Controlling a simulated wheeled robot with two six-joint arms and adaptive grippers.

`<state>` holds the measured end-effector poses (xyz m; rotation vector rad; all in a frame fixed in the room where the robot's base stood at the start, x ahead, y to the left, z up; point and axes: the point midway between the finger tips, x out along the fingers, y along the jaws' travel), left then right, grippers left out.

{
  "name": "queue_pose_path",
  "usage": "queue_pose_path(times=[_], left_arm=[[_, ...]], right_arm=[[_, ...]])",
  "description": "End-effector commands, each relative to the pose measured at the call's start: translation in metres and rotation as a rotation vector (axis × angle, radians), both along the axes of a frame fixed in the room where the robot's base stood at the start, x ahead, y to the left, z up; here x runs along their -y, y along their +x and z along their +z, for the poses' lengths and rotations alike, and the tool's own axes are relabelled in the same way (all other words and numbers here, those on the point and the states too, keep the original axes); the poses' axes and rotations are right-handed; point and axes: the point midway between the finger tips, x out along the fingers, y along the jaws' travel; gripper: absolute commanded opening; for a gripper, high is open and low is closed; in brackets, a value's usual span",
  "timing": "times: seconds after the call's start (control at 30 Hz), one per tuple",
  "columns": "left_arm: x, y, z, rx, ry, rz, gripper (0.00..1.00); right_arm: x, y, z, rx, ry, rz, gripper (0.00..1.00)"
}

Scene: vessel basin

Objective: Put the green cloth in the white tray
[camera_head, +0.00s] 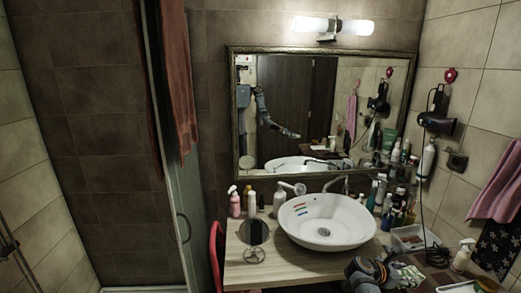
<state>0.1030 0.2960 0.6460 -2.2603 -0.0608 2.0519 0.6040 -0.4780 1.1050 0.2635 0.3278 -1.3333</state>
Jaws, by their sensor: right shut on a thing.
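My right gripper (388,270) is low in the head view, in front of the basin's right side. It is shut on a pale green, light-patched cloth (409,276), which shows at its fingertips. The cloth's lower part and the exact grip are hard to make out. A white tray (396,243) with small items in it stands behind and above the gripper, right of the basin. The cloth appears apart from this tray. My left gripper is not in view.
A white vessel basin (327,221) fills the middle of the wooden counter (292,268). Several bottles crowd its right rear. A round mirror on a stand (254,233) is at left. A spray bottle (462,256) stands at right, near a hanging hair dryer (437,124) and its cord.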

Motion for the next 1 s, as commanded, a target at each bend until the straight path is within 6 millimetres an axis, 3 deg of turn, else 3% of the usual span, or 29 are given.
queue_pose_path(times=[0.4,0.73,0.83,1.0], left_arm=[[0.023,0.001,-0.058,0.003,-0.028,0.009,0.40],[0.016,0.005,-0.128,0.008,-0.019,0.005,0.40],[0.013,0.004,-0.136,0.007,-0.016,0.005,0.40],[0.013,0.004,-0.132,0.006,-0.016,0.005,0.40]], right_arm=[[0.000,0.000,-0.057,0.000,0.000,0.000,0.23],[0.000,0.000,-0.128,0.000,0.000,0.000,0.23],[0.001,0.000,-0.135,0.001,-0.001,0.000,0.23],[0.001,0.000,-0.131,0.000,-0.001,0.000,0.23]])
